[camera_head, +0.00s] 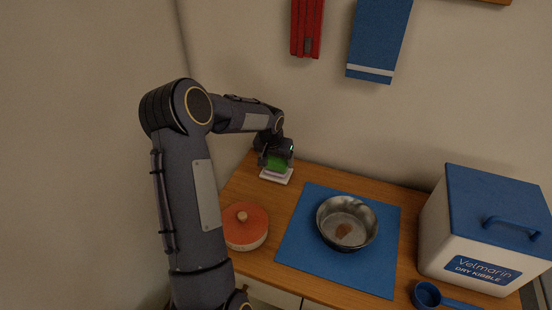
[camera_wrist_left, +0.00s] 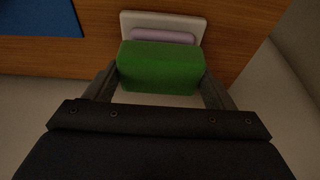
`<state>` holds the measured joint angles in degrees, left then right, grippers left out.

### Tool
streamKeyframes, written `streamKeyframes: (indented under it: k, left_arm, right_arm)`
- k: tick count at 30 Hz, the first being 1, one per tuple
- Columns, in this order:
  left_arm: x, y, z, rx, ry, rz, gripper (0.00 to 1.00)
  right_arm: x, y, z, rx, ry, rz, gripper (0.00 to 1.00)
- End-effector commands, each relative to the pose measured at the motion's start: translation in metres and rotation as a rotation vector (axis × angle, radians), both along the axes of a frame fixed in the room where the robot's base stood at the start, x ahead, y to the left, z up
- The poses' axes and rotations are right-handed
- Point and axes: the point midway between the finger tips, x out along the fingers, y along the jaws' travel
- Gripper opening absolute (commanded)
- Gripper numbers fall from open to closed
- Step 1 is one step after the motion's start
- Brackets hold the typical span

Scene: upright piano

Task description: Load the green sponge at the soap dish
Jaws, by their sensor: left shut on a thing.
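The green sponge (camera_head: 277,162) is between the fingers of my left gripper (camera_head: 276,158), which is shut on it. In the left wrist view the green sponge (camera_wrist_left: 160,68) sits between both fingers of the left gripper (camera_wrist_left: 160,88). The white soap dish (camera_head: 275,177) lies on the counter at its back left, just below the sponge in the head view. In the left wrist view the soap dish (camera_wrist_left: 160,20) shows beyond the sponge, with a lilac bar (camera_wrist_left: 164,36) on it. The sponge partly covers the dish; I cannot tell whether they touch. My right gripper is not in view.
An orange-lidded pot (camera_head: 246,228) stands front left of the dish. A metal bowl (camera_head: 347,222) sits on a blue mat (camera_head: 295,246). A kibble box (camera_head: 440,235) and blue scoop (camera_head: 428,295) are at the right. A blue towel (camera_head: 380,38) hangs on the wall behind.

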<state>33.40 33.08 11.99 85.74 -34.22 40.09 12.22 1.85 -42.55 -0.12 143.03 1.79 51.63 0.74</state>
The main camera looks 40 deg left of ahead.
Motion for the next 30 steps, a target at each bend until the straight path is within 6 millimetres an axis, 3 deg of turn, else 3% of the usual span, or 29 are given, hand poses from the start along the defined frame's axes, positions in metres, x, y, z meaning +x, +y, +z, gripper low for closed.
streamKeyframes:
  k: [30]
  left_arm:
    - [0.0,0.0,-0.0092,0.0,0.0,0.0,0.58]
  right_arm:
    - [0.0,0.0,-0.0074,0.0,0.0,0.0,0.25]
